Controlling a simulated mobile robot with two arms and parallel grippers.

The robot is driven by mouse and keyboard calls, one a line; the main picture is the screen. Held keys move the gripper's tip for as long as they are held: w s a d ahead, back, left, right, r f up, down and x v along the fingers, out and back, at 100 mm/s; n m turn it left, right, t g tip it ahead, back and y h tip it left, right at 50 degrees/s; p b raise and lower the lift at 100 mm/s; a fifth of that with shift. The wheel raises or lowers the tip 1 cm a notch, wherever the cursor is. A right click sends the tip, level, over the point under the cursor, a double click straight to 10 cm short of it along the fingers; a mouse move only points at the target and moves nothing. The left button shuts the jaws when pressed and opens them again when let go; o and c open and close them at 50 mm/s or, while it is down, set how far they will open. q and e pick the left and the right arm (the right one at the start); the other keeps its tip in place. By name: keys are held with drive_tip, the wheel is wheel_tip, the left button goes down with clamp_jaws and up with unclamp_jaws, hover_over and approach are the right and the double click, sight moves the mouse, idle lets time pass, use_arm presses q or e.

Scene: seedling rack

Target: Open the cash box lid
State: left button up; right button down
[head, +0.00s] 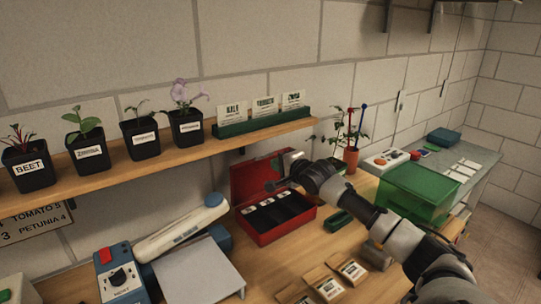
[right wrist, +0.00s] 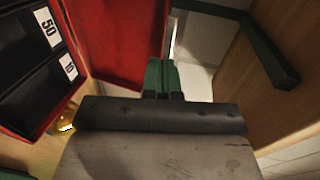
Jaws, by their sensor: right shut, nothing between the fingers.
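The red cash box (head: 262,237) stands on the wooden bench in the head view. Its red lid (head: 248,178) is raised and stands upright at the back. The black inner tray with white number labels shows inside. My right gripper (head: 274,185) is shut and empty, above the box and in front of the lid in the head view. In the right wrist view, its fingertips (right wrist: 162,80) are close to the lid (right wrist: 118,40); I cannot tell if they touch. The black tray (right wrist: 25,52) shows at the left there. My left gripper is not in view.
A shelf (head: 150,160) with potted seedlings runs above the bench. A sealer-like device (head: 185,230) and a scale plate (head: 205,268) stand left of the box. Seed packets (head: 330,288) lie in front, and a green crate (head: 415,190) stands at the right.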

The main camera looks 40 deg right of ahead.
sight(265, 156)
drive_tip(key=shift+w+d+r+p, duration=0.1)
drive_tip(key=shift+w+p, duration=0.2)
drive_tip(key=shift+w, duration=0.7)
drive_tip(key=shift+w+d+r+p, duration=0.1)
drive_tip(key=shift+w+p, duration=0.15)
drive_tip(key=shift+w, duration=0.7)
drive_tip(key=shift+g, duration=0.8)
drive_tip(key=w+p, duration=0.3)
drive_tip(key=w, duration=0.1)
drive_tip(key=shift+d+r, duration=0.2)
drive_tip(key=shift+d, duration=0.05)
drive_tip(key=shift+w, duration=0.3)
drive_tip(key=shift+s, duration=0.1)
